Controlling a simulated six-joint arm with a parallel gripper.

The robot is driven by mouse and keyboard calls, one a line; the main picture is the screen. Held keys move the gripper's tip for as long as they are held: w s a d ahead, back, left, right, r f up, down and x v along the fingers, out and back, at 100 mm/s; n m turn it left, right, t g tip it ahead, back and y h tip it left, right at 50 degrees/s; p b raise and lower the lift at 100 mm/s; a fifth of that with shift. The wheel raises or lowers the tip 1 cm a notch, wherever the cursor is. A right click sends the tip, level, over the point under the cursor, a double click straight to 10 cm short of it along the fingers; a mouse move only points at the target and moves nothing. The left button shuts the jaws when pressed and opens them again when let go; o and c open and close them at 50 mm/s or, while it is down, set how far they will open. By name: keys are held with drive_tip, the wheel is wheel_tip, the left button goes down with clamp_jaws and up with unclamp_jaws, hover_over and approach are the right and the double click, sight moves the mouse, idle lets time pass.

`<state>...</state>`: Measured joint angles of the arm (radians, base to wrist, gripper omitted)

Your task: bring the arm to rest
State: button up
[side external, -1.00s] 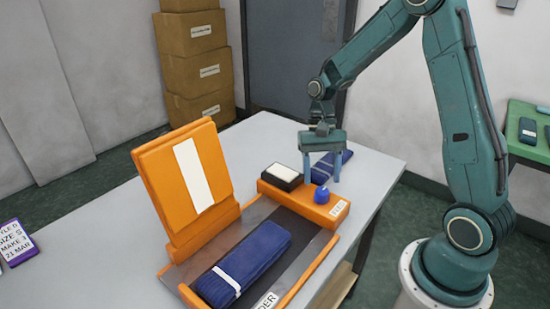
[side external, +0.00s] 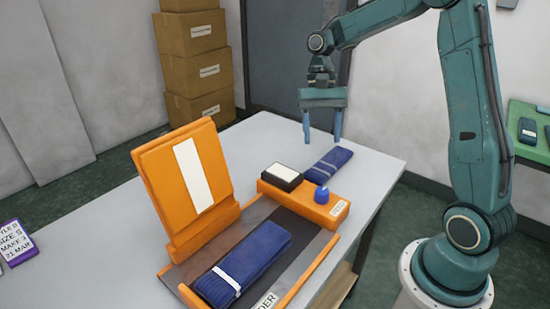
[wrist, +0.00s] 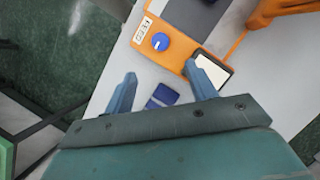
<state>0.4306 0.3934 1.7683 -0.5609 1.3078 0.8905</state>
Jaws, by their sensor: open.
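My gripper (side external: 322,128) is open and empty. It hangs in the air above the back right part of the table, with its fingers pointing down. A folded dark blue knit piece (side external: 328,164) lies on the table below it, clear of the fingertips. In the wrist view my gripper's two fingers (wrist: 163,85) are spread apart, and part of a blue knit piece (wrist: 162,97) shows between them, cut off by the gripper body.
An orange folder machine (side external: 203,231) stands on the grey table (side external: 110,225), with a banded blue knit bundle (side external: 243,263) on its bed. Its orange block carries a blue knob (side external: 322,195) and a black-rimmed white pad (side external: 282,176). Cardboard boxes (side external: 197,75) are stacked behind.

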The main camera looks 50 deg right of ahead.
drive_tip(key=shift+a+r, duration=0.1)
drive_tip(key=s+a+r+n+t+h, duration=0.2)
drive_tip(key=s+a+r+n+t, duration=0.2)
drive_tip(key=s+a+r, duration=0.35)
drive_tip(key=s+a+r+n+t+h, duration=0.1)
drive_tip(key=s+n+t, duration=0.3)
drive_tip(key=s, duration=0.6)
drive_tip(key=shift+a+n+t, duration=0.3)
drive_tip(key=shift+a+n, duration=0.25)
drive_tip(key=shift+n, duration=0.05)
